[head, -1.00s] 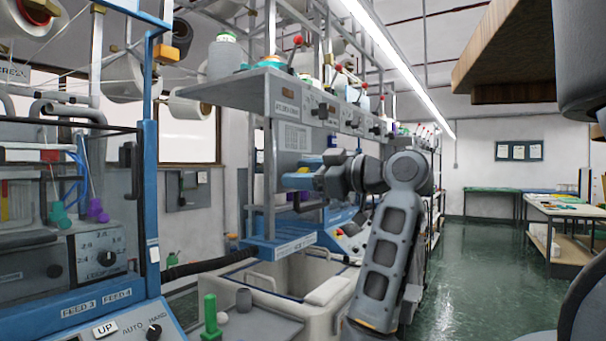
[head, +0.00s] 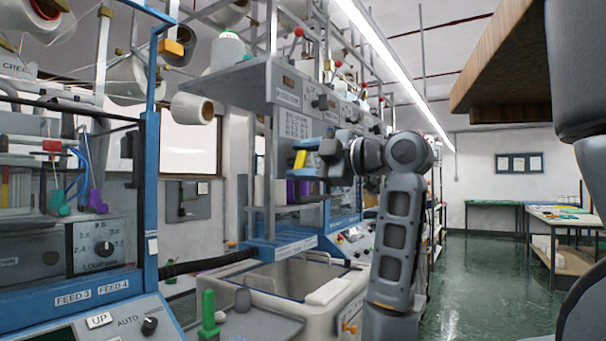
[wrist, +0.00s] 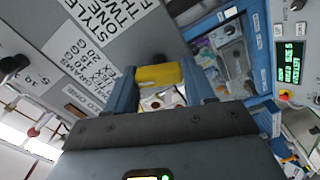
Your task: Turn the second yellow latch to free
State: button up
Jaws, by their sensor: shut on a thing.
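My gripper (head: 308,158) is in front of the grey and blue knitting machine, below the overhanging grey control panel (head: 299,97). Its two blue fingers are shut on a yellow piece (head: 300,159), which looks like a latch handle. In the wrist view the yellow piece (wrist: 159,75) spans the gap between the fingertips of my gripper (wrist: 160,88). I cannot tell whether it is fixed to the machine behind.
A pale bin (head: 290,279) stands below my arm, with a small orange knob (head: 349,327) on its side. A green peg (head: 208,309) stands on a grey tray at the front. Tables (head: 565,217) are at the right. The green floor (head: 470,280) between is clear.

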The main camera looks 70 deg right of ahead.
jog(key=shift+a+f+n+b, duration=0.1)
jog(key=shift+f+n+b, duration=0.05)
jog(key=shift+n+b, duration=0.85)
jog(key=shift+f+n+b, duration=0.1)
jog(key=shift+n+b, duration=0.6)
jog(key=shift+n, duration=0.5)
jog(key=o, duration=1)
jog(key=shift+r, duration=0.1)
jog(key=shift+c, duration=0.2)
